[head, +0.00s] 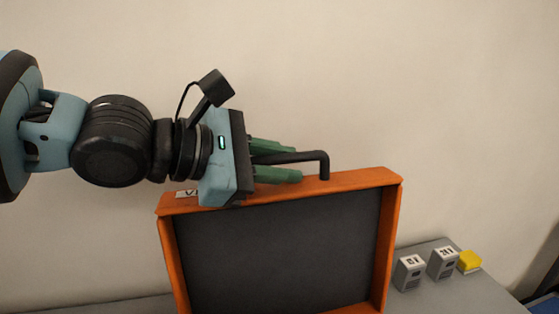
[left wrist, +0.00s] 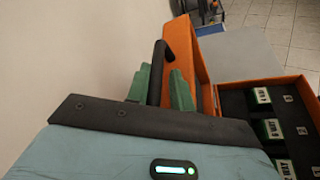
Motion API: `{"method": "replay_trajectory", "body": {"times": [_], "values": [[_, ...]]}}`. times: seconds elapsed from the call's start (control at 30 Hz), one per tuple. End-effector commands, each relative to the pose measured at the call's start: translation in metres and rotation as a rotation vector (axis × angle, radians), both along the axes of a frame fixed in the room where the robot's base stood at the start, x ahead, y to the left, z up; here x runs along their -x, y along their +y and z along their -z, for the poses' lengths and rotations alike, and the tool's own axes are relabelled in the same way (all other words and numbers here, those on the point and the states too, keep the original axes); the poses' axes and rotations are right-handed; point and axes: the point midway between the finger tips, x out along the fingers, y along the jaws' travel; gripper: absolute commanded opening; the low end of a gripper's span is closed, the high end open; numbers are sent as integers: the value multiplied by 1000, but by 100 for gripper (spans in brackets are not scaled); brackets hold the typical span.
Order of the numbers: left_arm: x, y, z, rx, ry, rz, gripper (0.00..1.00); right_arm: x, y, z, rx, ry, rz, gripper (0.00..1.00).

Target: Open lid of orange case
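The orange case's lid (head: 390,225) stands upright in the head view, with its dark lining facing me. The lid also shows edge-on in the left wrist view (left wrist: 182,78). A black handle (head: 324,163) projects at the lid's top edge. My left gripper (head: 278,160) has its two green fingers on either side of this handle and appears shut on it. The handle also shows between the fingers in the left wrist view (left wrist: 157,70). The case's open base (left wrist: 235,98) holds a dark insert with labelled boxes. My right gripper is in neither view.
Two small grey labelled boxes (head: 409,272) (head: 443,262) and a yellow block (head: 469,261) stand on the grey table (head: 460,295), right of the lid. A plain wall (head: 430,90) rises behind. Bare table (left wrist: 235,52) shows beyond the case in the wrist view.

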Motion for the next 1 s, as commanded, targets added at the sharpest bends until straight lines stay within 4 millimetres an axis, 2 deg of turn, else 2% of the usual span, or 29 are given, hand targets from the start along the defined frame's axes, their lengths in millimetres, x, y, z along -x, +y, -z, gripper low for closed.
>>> {"method": "replay_trajectory", "body": {"times": [0.27,0.47,0.6,0.7,1.0], "values": [[1,0,-3,3,-4,2,22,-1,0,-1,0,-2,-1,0],[7,12,-9,5,-1,0,22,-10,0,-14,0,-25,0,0],[15,29,-17,4,-3,-2,22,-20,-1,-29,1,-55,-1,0],[20,42,-12,5,2,-3,22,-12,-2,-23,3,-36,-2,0],[39,82,-9,4,5,-4,22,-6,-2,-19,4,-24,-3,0]]}}
